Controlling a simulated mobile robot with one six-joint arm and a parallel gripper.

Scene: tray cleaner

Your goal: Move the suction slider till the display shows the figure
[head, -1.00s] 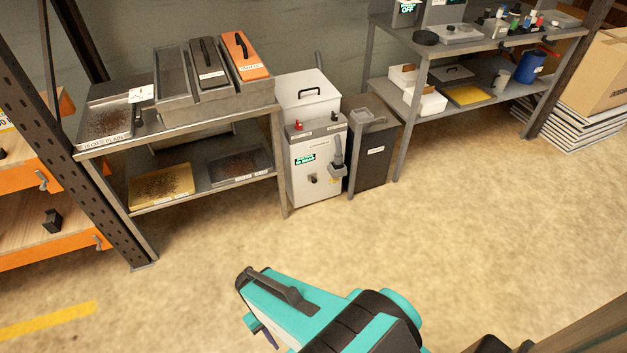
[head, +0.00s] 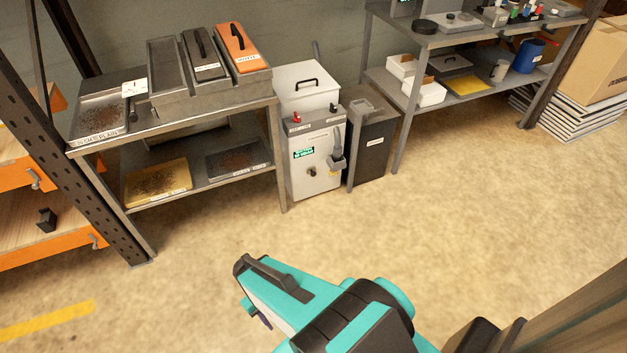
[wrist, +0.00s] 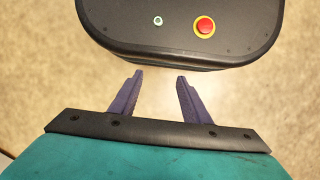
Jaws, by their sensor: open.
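A light grey cleaner unit (head: 318,174) stands on the floor between the two benches in the head view. Its front has a small lit green display (head: 304,153), too small to read. A dark knob (head: 312,171) sits below the display, and a grey nozzle-like part (head: 337,155) is on its right side. I cannot tell which part is the suction slider. My gripper shows in the wrist view (wrist: 152,88), with its two purple fingers apart and nothing between them. In the head view my arm is in the foreground, well short of the unit.
A metal bench (head: 205,140) with trays and an orange-lidded bin stands left of the unit. A dark bin (head: 372,145) stands right of it, then another shelf bench (head: 470,85). The floor (head: 250,225) before them is clear. An orange rack is at far left.

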